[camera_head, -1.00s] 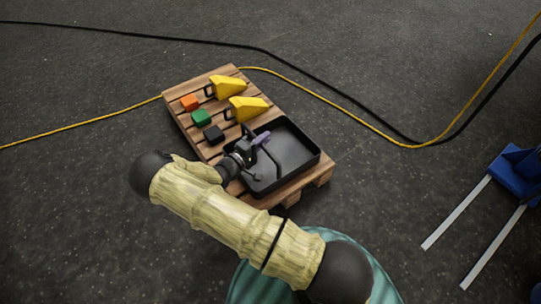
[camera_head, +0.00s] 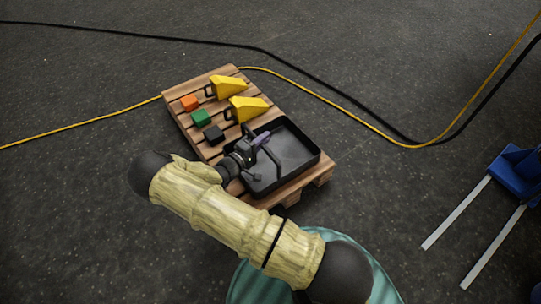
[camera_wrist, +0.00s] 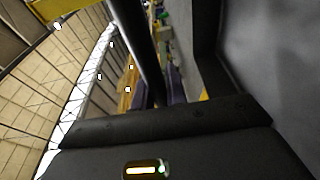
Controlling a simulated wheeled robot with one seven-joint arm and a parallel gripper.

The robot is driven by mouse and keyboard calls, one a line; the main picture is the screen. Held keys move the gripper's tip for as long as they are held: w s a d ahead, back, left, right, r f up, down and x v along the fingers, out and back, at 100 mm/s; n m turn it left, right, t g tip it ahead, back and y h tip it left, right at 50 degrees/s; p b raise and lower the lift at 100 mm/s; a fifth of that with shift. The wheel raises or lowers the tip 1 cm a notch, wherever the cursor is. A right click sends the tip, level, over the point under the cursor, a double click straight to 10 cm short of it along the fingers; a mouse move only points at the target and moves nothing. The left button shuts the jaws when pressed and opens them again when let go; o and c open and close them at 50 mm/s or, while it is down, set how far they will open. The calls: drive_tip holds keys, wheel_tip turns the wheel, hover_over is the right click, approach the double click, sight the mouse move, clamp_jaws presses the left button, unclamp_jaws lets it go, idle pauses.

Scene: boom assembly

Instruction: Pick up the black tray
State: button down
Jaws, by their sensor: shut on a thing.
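The black tray (camera_head: 292,155) is a shallow, square-cornered pan at the near right end of the wooden pallet, and it looks empty. It appears to rest flat on the pallet. My gripper (camera_head: 256,151) is at the tray's left side and is shut on it, at what looks like its dark bar handle. The exact contact is hard to make out, dark on dark. In the wrist view a black bar (camera_wrist: 137,50) runs down between the purple fingertips (camera_wrist: 168,88), and the tray's grey inside (camera_wrist: 275,55) fills the right.
The pallet (camera_head: 178,109) also bears two yellow scoop-like pieces (camera_head: 226,86) (camera_head: 248,107), an orange block (camera_head: 189,102), a green block (camera_head: 201,117) and a black block (camera_head: 214,134). Black and yellow cables cross the floor behind. A blue fork-type lifter (camera_head: 517,172) stands at right.

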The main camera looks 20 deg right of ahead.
idle(0.4)
wheel_tip(320, 180, up, 10)
drive_tip(key=p, duration=0.6)
drive_tip(key=shift+p, duration=0.35)
drive_tip(key=shift+r, duration=0.1)
